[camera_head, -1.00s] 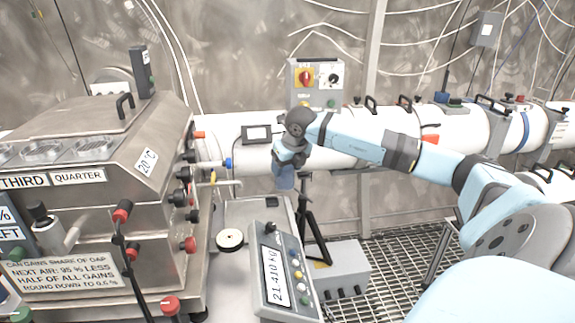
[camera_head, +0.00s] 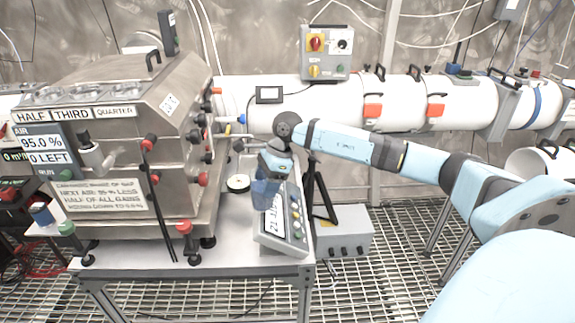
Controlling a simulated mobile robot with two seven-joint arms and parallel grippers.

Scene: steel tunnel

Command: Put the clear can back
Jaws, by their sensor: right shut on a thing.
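My right arm comes in from the right, and its right gripper (camera_head: 274,166) points down above the weighing console on the bench. It is shut on a bluish see-through body, the clear can (camera_head: 266,194), which hangs below it in front of the console. The can's lower end looks clear of the bench top, but the exact gap cannot be told. The fingertips are partly hidden by the wrist. My left gripper is not in view.
The console (camera_head: 297,222) and a small round pan (camera_head: 238,183) stand on the bench (camera_head: 190,262). A steel chamber (camera_head: 120,130) with knobs and signs fills the left. A white tube (camera_head: 360,105) runs across.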

